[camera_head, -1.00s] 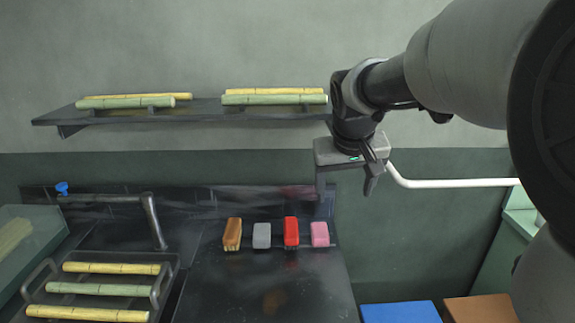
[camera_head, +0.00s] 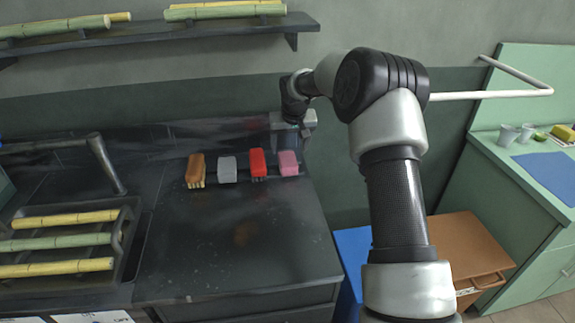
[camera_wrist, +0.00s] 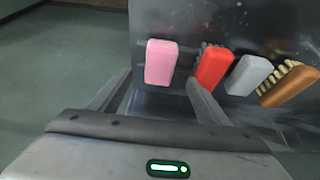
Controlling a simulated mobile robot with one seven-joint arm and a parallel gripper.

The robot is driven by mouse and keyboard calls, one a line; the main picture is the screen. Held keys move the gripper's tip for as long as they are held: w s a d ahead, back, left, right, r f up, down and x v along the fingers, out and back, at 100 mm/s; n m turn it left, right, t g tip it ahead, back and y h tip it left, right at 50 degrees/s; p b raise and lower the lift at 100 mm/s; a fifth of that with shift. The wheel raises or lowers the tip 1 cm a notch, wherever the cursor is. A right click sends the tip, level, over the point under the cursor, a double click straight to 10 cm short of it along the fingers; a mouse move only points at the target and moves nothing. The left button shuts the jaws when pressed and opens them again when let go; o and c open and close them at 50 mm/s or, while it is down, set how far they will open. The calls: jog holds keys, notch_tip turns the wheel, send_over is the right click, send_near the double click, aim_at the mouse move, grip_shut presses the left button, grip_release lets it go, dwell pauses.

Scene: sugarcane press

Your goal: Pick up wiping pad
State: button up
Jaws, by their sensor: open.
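A plain pink block (camera_head: 288,163) and a plain grey block (camera_head: 227,169) stand in a row at the back right of the dark counter; I cannot tell which is the wiping pad. In the wrist view, the pink block (camera_wrist: 160,62) shows between my open fingers, and the grey block (camera_wrist: 248,75) is to their right. My gripper (camera_wrist: 158,80) is empty, its fingers on either side of the pink block in the picture; contact does not show. In the head view, my gripper (camera_head: 305,130) is at the counter's back right corner, partly hidden by the wrist.
A red brush (camera_head: 258,164) stands between the pink and grey blocks, close to my right finger in the wrist view. A brown brush (camera_head: 195,170) is at the row's left end. A shelf (camera_head: 160,37) hangs above. The counter's front (camera_head: 240,235) is clear.

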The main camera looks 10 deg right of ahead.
aim_at(288, 161)
jog(key=x, duration=0.4)
jog(key=shift+f, duration=0.15)
jog(key=x, duration=0.5)
jog(key=shift+s+f+b, duration=0.1)
jog(key=shift+f+b, duration=0.05)
jog(key=shift+b, duration=0.15)
jog(key=c, duration=1.2)
notch_tip(288, 161, up, 10)
jog(key=shift+r+p, duration=0.1)
jog(key=shift+p, duration=0.35)
jog(key=shift+c, duration=0.2)
